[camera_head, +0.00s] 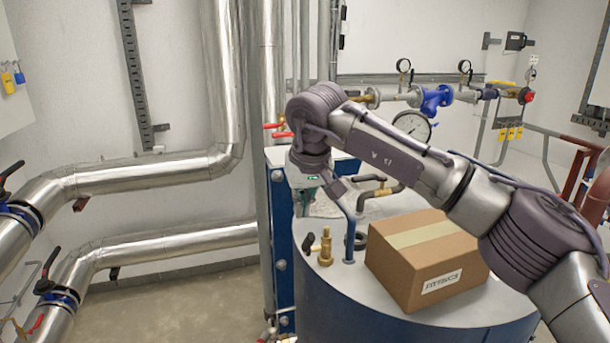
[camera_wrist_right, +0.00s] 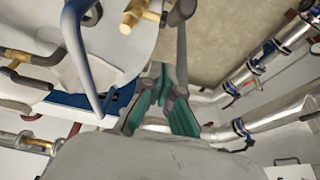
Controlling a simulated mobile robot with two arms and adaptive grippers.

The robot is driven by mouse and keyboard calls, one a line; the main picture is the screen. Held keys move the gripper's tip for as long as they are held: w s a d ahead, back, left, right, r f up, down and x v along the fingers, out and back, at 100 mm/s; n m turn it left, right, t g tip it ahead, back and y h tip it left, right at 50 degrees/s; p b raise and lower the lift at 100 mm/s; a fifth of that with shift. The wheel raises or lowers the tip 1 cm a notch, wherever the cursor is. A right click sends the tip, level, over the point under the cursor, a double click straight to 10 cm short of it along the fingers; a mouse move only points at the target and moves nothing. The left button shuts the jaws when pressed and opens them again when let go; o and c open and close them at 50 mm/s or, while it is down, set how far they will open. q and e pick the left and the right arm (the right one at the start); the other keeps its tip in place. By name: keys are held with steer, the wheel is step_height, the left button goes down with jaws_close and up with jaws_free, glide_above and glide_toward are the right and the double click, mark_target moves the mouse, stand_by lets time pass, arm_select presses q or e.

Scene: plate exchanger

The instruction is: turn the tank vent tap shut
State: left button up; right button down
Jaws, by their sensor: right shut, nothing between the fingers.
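The tank vent tap (camera_head: 325,248) is a small brass fitting standing on top of the blue tank (camera_head: 395,312). Its dark handle (camera_head: 308,243) sticks out to the left. In the wrist view the brass tap (camera_wrist_right: 143,14) shows at the top edge, partly cut off, with the dark handle (camera_wrist_right: 182,12) beside it. My right gripper (camera_head: 306,202) points down above the tank's left edge, behind the tap and apart from it. In the wrist view the gripper (camera_wrist_right: 161,88) has green-padded fingers, shut and empty. My left gripper is in neither view.
A cardboard box (camera_head: 425,262) sits on the tank, right of the tap. A bent blue pipe (camera_head: 347,225) rises between the gripper and the box. A pale cloth (camera_wrist_right: 92,72) lies on the tank. A pressure gauge (camera_head: 411,126) stands behind. The floor at left (camera_head: 190,300) is clear.

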mark_target(308, 245)
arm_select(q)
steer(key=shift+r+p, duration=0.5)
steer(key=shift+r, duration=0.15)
arm_select(e)
steer(key=shift+s+d+f, duration=0.25)
steer(key=shift+s+f, duration=0.2)
steer(key=shift+s, duration=0.35)
steer(key=shift+s+d+f, duration=0.25)
steer(key=shift+s+f, duration=0.15)
steer(key=shift+s, duration=0.35)
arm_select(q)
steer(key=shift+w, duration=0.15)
